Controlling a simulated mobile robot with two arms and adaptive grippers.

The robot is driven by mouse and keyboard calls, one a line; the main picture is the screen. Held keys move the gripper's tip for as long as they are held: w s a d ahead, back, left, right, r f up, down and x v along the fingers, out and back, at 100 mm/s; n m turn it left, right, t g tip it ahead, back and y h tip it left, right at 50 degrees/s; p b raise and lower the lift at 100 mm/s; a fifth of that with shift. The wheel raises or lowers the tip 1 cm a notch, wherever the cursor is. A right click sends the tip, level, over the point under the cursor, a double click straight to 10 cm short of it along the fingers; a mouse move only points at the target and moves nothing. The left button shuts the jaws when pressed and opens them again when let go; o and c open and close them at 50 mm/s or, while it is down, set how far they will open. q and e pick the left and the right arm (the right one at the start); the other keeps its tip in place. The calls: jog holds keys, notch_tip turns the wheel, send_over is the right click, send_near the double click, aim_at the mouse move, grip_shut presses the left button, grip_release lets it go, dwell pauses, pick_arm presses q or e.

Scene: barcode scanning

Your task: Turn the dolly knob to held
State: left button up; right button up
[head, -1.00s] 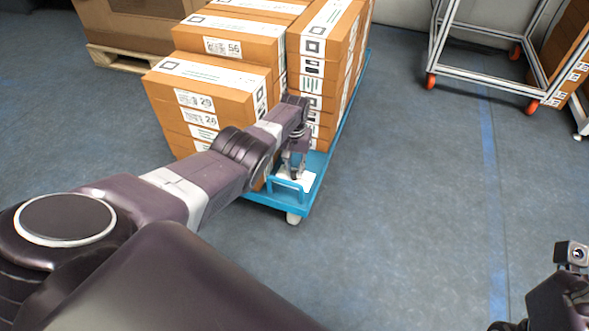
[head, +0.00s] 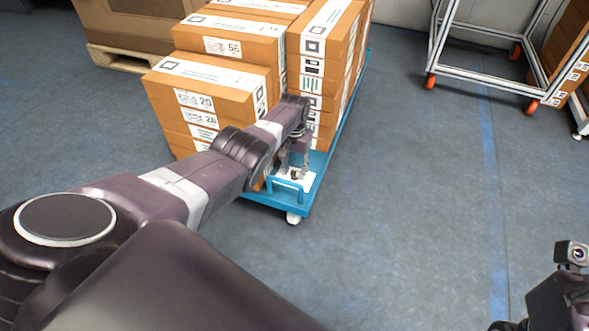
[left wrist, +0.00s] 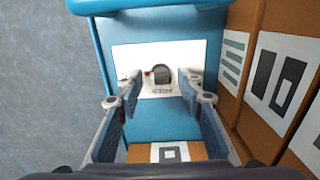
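The blue dolly (head: 257,198) carries stacked boxes. On its handle end is a white plate (left wrist: 190,57) with a dark knob (left wrist: 162,75), also visible in the head view (head: 296,175). A small red mark lies left of the knob in the left wrist view, and dark lettering, too small to read surely, sits below it. My left gripper (left wrist: 162,88) is open and empty above the plate, one finger on each side of the knob, seemingly apart from it; it also shows in the head view (head: 294,163). Only part of my right arm's end (head: 560,300) shows, its fingers unclear.
Labelled cardboard boxes (head: 215,85) stand close beside my left gripper. The dolly's blue handle (head: 286,186) rises at the plate's edge. A white-framed cart (head: 432,55) stands at the back right. The floor right of the dolly is clear.

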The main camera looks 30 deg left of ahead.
aim_at(295, 172)
dwell(0.3)
pick_arm(q)
jog(key=shift+r, duration=0.85)
notch_tip(295, 172, up, 10)
jog(key=shift+r, duration=0.2)
